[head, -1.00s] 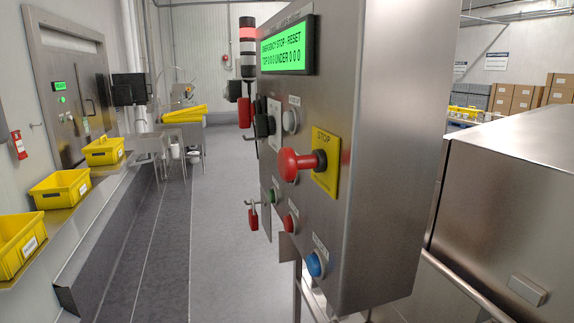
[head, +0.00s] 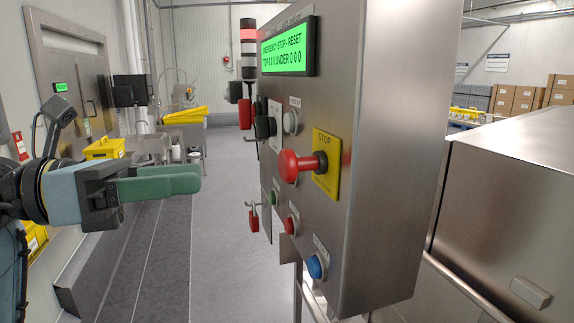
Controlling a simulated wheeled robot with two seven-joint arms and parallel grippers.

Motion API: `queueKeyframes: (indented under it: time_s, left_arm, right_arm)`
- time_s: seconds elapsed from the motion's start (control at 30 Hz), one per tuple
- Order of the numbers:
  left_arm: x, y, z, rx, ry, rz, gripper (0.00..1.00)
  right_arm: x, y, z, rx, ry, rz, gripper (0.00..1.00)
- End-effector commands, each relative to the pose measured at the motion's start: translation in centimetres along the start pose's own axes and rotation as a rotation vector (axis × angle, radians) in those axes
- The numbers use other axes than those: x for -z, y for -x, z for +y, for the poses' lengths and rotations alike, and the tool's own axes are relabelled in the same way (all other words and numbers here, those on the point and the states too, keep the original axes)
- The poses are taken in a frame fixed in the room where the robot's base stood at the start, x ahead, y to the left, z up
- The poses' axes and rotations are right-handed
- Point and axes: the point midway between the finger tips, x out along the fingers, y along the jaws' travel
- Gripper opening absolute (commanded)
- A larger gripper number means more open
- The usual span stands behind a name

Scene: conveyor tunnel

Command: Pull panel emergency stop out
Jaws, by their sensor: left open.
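The panel emergency stop (head: 291,166) is a red mushroom button on a dark collar. It stands out from a yellow plate marked STOP on the side of the steel control panel (head: 385,130). The panel's green display (head: 287,48) reads EMERGENCY STOP - RESET. My left gripper (head: 198,180), with green fingers, points right toward the button. It is open and empty, apart from the button by a clear gap to its left. My right gripper is not in view.
Below the stop are a green button (head: 274,197), a red button (head: 292,224) and a blue button (head: 316,266). A red padlock (head: 253,218) hangs at the panel's left edge. A steel housing (head: 510,200) stands at right. The grey aisle floor is clear.

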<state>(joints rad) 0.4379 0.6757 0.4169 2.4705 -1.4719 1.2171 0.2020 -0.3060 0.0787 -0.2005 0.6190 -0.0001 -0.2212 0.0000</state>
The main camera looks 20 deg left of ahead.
Motion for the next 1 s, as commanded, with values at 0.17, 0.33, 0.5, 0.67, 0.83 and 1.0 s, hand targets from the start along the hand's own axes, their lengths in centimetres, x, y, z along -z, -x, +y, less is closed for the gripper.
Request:
queueKeyframes:
  time_s: [0.17, 0.33, 0.5, 0.67, 0.83, 1.0]
  left_arm:
    - [-0.2, -2.2, -0.2, 0.006, 0.001, -0.001, 0.59]
    - [-0.3, -5.2, -0.2, 0.007, 0.003, -0.002, 0.59]
    - [-0.3, -8.5, -0.2, 0.008, 0.005, -0.004, 0.59]
    - [-0.3, -11.1, -0.1, 0.007, 0.006, -0.004, 0.59]
    - [-0.1, -12.6, -0.1, 0.005, 0.005, -0.003, 0.59]
    - [-0.1, -13.0, -0.1, 0.004, 0.003, -0.002, 0.59]
  right_arm:
    - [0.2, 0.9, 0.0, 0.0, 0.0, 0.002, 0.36]
    - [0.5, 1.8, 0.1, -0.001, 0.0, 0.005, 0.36]
    - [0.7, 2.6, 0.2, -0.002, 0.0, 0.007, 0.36]
    - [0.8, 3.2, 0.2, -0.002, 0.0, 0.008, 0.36]
    - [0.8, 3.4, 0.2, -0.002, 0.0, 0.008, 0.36]
    - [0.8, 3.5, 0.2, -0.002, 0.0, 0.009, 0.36]
